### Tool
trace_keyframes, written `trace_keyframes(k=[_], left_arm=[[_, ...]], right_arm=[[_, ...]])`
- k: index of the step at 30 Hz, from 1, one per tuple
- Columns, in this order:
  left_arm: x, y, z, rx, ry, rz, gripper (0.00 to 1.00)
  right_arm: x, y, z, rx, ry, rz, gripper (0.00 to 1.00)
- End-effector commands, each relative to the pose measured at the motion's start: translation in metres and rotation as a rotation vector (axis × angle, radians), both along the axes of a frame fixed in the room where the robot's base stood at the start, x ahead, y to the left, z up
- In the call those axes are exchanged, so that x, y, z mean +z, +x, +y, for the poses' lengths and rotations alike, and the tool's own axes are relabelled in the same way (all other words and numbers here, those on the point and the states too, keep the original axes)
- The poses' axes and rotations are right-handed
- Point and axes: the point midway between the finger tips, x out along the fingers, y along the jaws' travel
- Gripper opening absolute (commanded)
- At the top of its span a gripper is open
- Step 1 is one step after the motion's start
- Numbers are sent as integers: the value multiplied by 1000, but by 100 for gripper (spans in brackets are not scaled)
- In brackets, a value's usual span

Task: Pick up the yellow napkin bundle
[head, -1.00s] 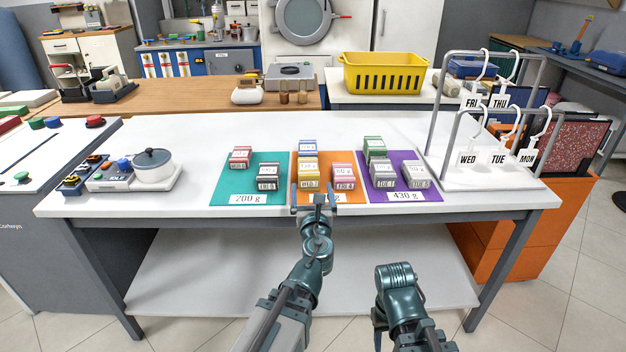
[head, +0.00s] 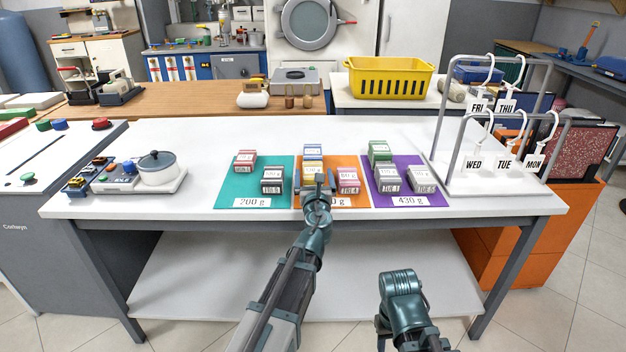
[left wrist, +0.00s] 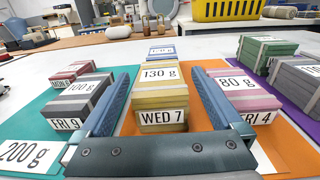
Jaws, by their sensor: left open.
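The yellow napkin bundle (left wrist: 160,97) shows in the left wrist view, with "130 g" on top and "WED 7" in front. It rests on the orange mat (left wrist: 282,148). In the head view the bundle (head: 312,168) is partly hidden by my left gripper (head: 318,184). In the left wrist view my left gripper (left wrist: 161,84) is open, one finger on each side of the yellow bundle, and not closed on it. Part of my right arm shows at the bottom of the head view, but its gripper is not seen.
A blue bundle (head: 313,150) stands behind the yellow one, and a pink bundle (head: 348,179) close on its right. Grey bundles (head: 272,180) and others lie on the teal mat (head: 228,198) and purple mat (head: 378,199). A hanger rack (head: 447,186) stands at the right.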

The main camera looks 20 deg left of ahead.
Motion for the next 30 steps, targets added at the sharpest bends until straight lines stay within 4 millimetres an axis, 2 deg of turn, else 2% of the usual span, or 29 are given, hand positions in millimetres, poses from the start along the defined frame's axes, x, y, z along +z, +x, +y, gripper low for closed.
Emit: trace_keyframes(k=[1,6,14,27,28,30], left_arm=[[-5,11,3,2,0,0,100],[-4,32,11,0,0,0,100],[-3,32,11,0,0,-1,98],[-3,32,11,0,0,-1,19],[-3,32,11,0,0,-1,15],[-3,32,11,0,0,-1,15]], right_arm=[[-5,0,0,0,0,0,50],[-4,0,0,0,0,0,50],[-4,0,0,0,0,0,50],[-4,0,0,0,0,0,50],[-4,0,0,0,0,0,50],[-4,0,0,0,0,0,50]])
